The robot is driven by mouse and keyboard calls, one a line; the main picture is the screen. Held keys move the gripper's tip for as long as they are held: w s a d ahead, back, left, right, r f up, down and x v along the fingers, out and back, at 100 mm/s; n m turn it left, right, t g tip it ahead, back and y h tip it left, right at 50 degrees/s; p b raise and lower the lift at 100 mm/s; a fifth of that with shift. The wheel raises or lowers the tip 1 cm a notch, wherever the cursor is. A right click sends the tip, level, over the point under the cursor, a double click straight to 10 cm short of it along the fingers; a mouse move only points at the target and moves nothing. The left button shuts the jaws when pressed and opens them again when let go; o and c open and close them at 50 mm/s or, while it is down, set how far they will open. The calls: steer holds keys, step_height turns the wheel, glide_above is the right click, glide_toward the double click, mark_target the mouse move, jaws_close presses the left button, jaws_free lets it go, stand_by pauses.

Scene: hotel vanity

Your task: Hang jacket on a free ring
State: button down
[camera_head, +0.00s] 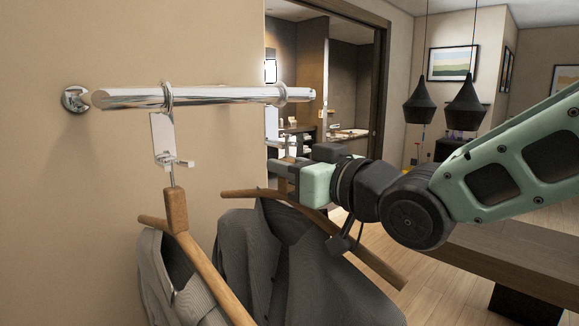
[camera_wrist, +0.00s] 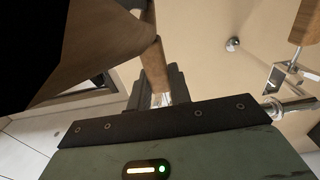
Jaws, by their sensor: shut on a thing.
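My gripper (camera_head: 284,170) is shut on the wooden hanger (camera_head: 365,258) of a dark grey jacket (camera_head: 335,280), which hangs below it. In the wrist view the hanger's wooden neck (camera_wrist: 152,66) rises from between the jaws (camera_wrist: 163,98). A chrome rail (camera_head: 225,95) runs out from the wall. Its left ring (camera_head: 168,94) carries a plate and clip (camera_head: 163,140), with another jacket (camera_head: 176,290) on a wooden hanger (camera_head: 177,212). A second ring (camera_head: 282,95) sits near the rail's right end; a metal piece (camera_head: 290,147) shows below it, partly hidden by my gripper. The held jacket is below and right of the rail.
The round wall mount (camera_head: 76,98) holds the rail at the left. A dark wooden bench top (camera_head: 510,262) stands at the right. Two black pendant lamps (camera_head: 421,103) hang further back. The two jackets hang close side by side; the space above the rail is clear.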

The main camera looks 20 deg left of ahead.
steer(key=shift+x, duration=1.1)
steer(key=shift+f+b, duration=0.45)
steer(key=shift+b, duration=0.65)
stand_by(1.4)
